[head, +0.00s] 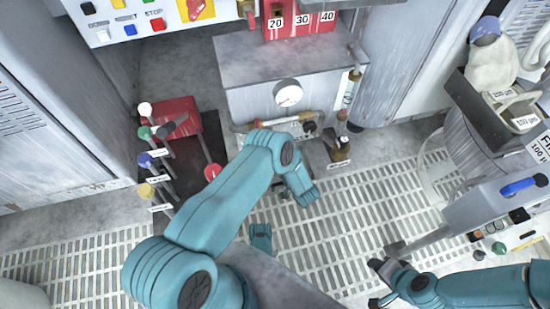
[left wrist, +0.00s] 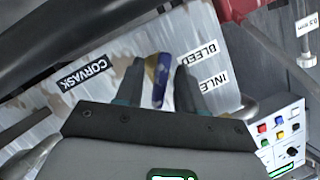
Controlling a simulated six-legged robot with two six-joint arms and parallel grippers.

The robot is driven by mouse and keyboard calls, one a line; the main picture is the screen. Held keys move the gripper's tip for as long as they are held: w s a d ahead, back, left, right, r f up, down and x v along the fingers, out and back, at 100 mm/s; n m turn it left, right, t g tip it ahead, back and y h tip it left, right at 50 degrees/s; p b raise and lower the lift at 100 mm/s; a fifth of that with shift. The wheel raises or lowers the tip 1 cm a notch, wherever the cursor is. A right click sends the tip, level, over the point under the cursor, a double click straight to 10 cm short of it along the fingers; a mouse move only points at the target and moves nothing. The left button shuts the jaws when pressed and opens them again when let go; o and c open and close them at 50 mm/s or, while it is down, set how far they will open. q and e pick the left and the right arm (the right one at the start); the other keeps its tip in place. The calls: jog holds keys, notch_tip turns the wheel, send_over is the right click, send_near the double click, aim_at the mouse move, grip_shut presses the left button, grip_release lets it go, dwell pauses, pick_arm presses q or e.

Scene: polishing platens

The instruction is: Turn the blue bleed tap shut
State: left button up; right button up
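The blue bleed tap (left wrist: 162,80) shows in the left wrist view as a narrow blue handle with a yellowish edge, near the BLEED label (left wrist: 198,52). My left gripper (left wrist: 158,84) has one dark finger on each side of the handle. Slim gaps show between handle and fingers, so it looks open around the tap; contact cannot be made out. In the head view, my left arm hides the gripper and tap in front of the grey cabinet (head: 240,100). My right gripper (head: 373,282) is at the lower right, its fingers apart and empty.
A CORVASK label (left wrist: 84,72) and pale pipework lie close to my left gripper. The grated floor (head: 350,215) is mostly clear.

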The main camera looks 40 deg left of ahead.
pick_arm(q)
grip_shut()
jog(key=shift+m+g+y, duration=0.5)
jog(key=shift+m+y, duration=0.4)
jog(key=shift+m, duration=0.6)
grip_release()
